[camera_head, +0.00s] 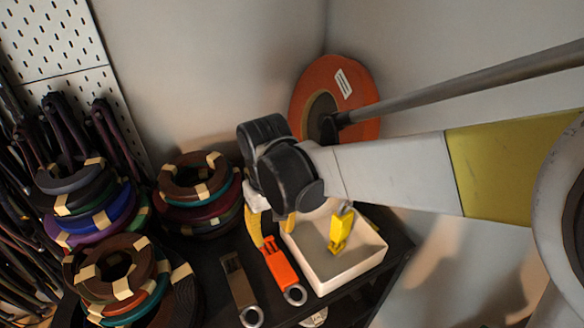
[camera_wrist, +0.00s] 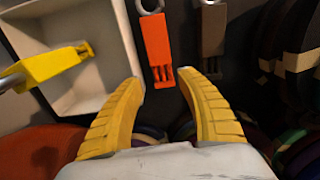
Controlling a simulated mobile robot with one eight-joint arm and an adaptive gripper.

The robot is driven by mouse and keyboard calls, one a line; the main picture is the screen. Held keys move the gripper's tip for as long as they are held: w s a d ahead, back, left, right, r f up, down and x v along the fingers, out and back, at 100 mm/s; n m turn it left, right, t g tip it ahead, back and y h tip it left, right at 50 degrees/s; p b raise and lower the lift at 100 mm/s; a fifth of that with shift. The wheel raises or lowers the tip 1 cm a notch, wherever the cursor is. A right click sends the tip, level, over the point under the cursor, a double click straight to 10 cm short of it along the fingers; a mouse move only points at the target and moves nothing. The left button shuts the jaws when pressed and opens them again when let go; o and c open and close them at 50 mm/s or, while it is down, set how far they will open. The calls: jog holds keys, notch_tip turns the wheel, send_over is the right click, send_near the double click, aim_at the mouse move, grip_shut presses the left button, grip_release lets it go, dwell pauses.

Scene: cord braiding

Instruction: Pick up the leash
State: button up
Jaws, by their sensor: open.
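The leash could be one of three pieces with a flat coloured body and a metal ring; which one is meant, I cannot tell. The orange piece (camera_head: 282,268) lies on the dark shelf beside the white tray; it also shows in the wrist view (camera_wrist: 156,38). The brown piece (camera_head: 239,281) lies to its left, and on the right in the wrist view (camera_wrist: 214,38). The yellow piece (camera_head: 340,231) stands tilted in the tray (camera_wrist: 115,50). My gripper (camera_head: 272,234) is open and empty. In the wrist view its yellow fingertips (camera_wrist: 160,82) flank the orange piece's near end, apparently without touching.
Stacks of coiled cords (camera_head: 118,275) stand on the shelf at left, with another stack (camera_head: 198,185) behind. Dark cords (camera_head: 60,135) hang by a white pegboard (camera_head: 50,45). A large orange spool (camera_head: 352,85) stands at the back wall behind my arm. The tray's wall (camera_head: 352,278) borders the gripper's right.

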aim_at(272, 252)
notch_tip(272, 252, down, 4)
jog(key=shift+a+f, duration=0.1)
jog(key=shift+f, duration=0.15)
jog(key=f, duration=0.3)
jog(key=f+b, duration=0.1)
jog(key=f, duration=0.1)
jog(key=shift+w+a, duration=0.15)
jog(key=shift+w, duration=0.2)
jog(key=shift+s+r, duration=0.1)
jog(key=shift+s, duration=0.1)
jog(key=shift+s+r, duration=0.1)
jog(key=shift+s, duration=0.05)
jog(key=c, duration=1)
